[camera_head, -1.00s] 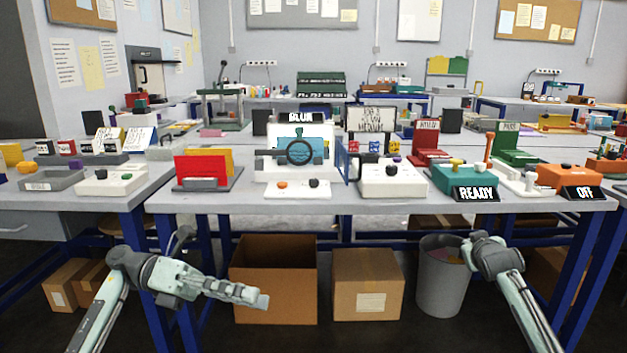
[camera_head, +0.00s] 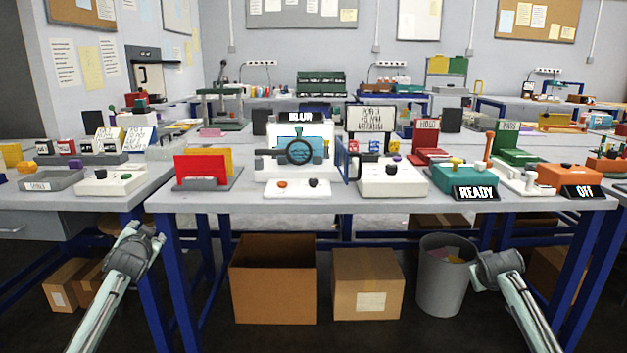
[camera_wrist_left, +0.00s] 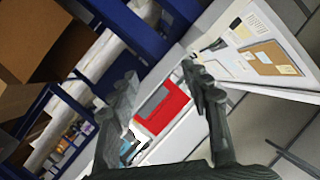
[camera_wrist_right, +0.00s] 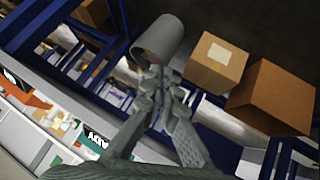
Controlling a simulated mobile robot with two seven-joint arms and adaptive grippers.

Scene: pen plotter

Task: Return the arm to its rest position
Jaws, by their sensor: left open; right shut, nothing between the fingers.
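My left arm (camera_head: 132,255) is at the lower left in the head view, below the table's front edge, and its gripper is not clearly seen there. In the left wrist view my left gripper (camera_wrist_left: 160,82) is open with nothing between its fingers. My right arm (camera_head: 502,268) is at the lower right in the head view, in front of the grey bin. In the right wrist view my right gripper (camera_wrist_right: 160,80) is shut and empty. The white machine (camera_head: 266,165) with a blue panel, a dark ring and a BLUR sign stands on the table.
The grey table (camera_head: 330,204) carries a red and yellow rack (camera_head: 203,168), a white control box (camera_head: 392,180), a teal box (camera_head: 464,178) and an orange box (camera_head: 567,177). Below stand an open carton (camera_head: 273,285), a closed carton (camera_head: 367,290) and the grey bin (camera_head: 440,290).

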